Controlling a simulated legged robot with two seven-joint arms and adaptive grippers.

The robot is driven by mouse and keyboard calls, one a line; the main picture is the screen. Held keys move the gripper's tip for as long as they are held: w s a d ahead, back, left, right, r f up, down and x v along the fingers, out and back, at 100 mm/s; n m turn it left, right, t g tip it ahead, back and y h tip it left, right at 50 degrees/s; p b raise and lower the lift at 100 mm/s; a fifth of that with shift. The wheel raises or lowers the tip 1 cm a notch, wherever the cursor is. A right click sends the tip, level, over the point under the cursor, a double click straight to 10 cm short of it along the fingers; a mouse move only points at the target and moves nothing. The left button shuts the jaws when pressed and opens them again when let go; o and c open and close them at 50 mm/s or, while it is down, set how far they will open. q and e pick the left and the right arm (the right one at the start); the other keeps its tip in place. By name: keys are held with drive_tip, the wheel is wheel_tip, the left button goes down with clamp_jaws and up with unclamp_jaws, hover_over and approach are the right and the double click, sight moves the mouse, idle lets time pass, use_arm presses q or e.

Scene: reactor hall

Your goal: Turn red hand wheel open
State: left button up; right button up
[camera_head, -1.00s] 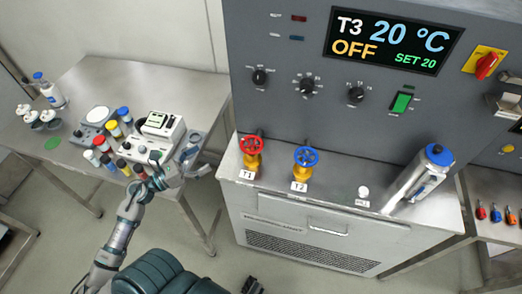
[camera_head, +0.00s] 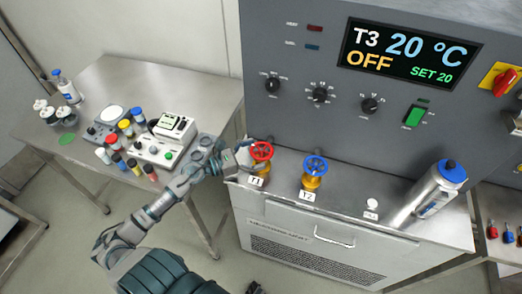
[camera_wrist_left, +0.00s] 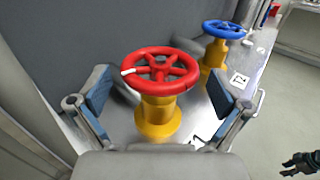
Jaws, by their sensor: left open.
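The red hand wheel (camera_head: 262,151) sits on a yellow valve body above the T1 label, at the left end of the steel ledge. In the left wrist view the red wheel (camera_wrist_left: 160,70) is spoked, with a white mark on its left rim. My left gripper (camera_head: 248,158) is at the left side of the wheel. In the left wrist view its open fingers (camera_wrist_left: 162,100) stand on either side of the yellow valve body, with visible gaps. My right gripper cannot be made out in the head view; a dark gripper part (camera_wrist_left: 302,163) shows at the left wrist view's lower right.
A blue hand wheel (camera_head: 315,165) stands just right of the red one, above the T2 label. A steel flask with a blue cap (camera_head: 437,190) leans farther right. The grey control panel (camera_head: 300,60) rises behind. A side table (camera_head: 100,75) holds bottles and instruments.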

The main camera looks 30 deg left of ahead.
use_arm(q)
drive_tip(key=shift+x, duration=0.9)
drive_tip(key=shift+a, duration=0.1)
use_arm(e)
drive_tip(key=shift+s+f, duration=0.4)
use_arm(q)
drive_tip(key=c, duration=1)
use_arm(e)
drive_tip(key=shift+r, duration=0.1)
use_arm(q)
drive_tip(key=y+p, duration=0.1)
drive_tip(key=p, duration=0.1)
drive_tip(key=n+t+p, duration=0.1)
drive_tip(key=p, duration=0.1)
drive_tip(key=shift+r+y, duration=0.3)
drive_tip(key=shift+y, duration=0.1)
drive_tip(key=n+t+y+p, duration=0.1)
drive_tip(key=y+p, duration=0.1)
drive_tip(key=p, duration=0.2)
drive_tip(key=shift+r+n+p, duration=0.1)
drive_tip(key=shift+n+p, duration=0.3)
drive_tip(key=shift+w, duration=0.1)
drive_tip(key=shift+f, duration=0.3)
use_arm(e)
drive_tip(key=s+d+f, duration=0.1)
drive_tip(key=s, duration=0.6)
drive_tip(key=s+d+f, duration=0.2)
drive_tip(key=s, duration=0.5)
drive_tip(key=shift+g, duration=0.4)
